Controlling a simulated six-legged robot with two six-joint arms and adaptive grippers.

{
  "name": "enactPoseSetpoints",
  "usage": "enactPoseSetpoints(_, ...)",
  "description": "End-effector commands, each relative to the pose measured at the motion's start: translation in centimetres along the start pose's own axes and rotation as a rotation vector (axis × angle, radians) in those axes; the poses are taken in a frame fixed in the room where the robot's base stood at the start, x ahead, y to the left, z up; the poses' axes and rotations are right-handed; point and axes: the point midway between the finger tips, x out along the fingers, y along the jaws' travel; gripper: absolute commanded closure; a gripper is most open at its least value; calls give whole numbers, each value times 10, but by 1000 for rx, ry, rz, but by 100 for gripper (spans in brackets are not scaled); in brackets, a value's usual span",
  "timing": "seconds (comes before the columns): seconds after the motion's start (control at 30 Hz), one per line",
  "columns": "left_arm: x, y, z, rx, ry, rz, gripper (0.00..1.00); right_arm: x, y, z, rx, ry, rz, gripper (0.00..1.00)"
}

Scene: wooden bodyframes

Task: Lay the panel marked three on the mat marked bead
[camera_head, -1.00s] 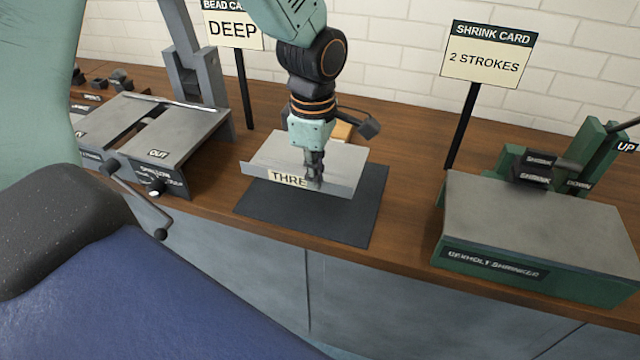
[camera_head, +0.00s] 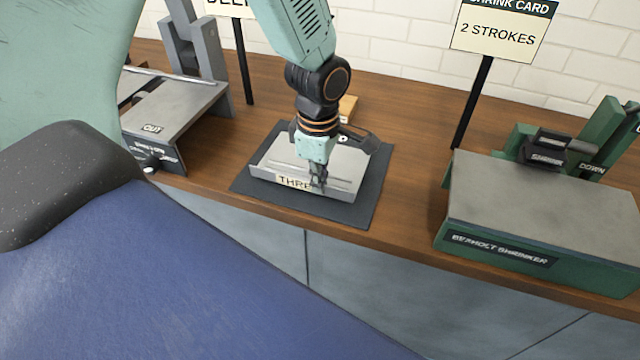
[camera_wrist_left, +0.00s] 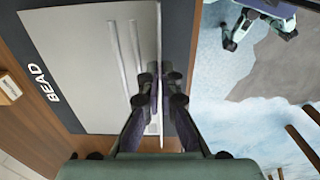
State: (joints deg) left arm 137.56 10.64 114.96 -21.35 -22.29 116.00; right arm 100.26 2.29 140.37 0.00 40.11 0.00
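The grey metal panel (camera_head: 281,156) with upturned edges bears a cream label that reads as three, partly covered by a finger. It lies level over the dark mat (camera_head: 367,200), inside its borders, and looks to rest on it. In the left wrist view the panel (camera_wrist_left: 85,75) covers the mat's middle, and the mat (camera_wrist_left: 35,65) shows the word BEAD. My left gripper (camera_head: 318,182) points down at the panel's front edge. In the wrist view its fingers (camera_wrist_left: 159,85) stand close on both sides of the upturned edge and look shut on it. My right gripper is not in view.
A green shrinker machine (camera_head: 545,220) stands to the right, with a sign (camera_head: 500,35) reading 2 STROKES behind it. A grey machine (camera_head: 175,110) stands to the left. A small wooden block (camera_head: 348,106) is behind the mat. Wooden worktop (camera_head: 410,150) is clear right of the mat.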

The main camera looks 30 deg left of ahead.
Motion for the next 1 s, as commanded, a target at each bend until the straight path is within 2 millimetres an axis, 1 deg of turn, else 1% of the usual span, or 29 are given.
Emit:
enactPoseSetpoints(0.03,9,0,0,1,1,-2,100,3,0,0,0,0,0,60)
enactPoseSetpoints(0.1,15,1,0,1,1,0,100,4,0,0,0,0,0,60)
enactPoseSetpoints(0.43,17,3,1,0,0,2,100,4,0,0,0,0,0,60)
enactPoseSetpoints(0.77,17,2,1,0,0,0,72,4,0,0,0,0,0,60)
enactPoseSetpoints(1.0,17,2,1,0,0,0,72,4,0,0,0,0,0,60)
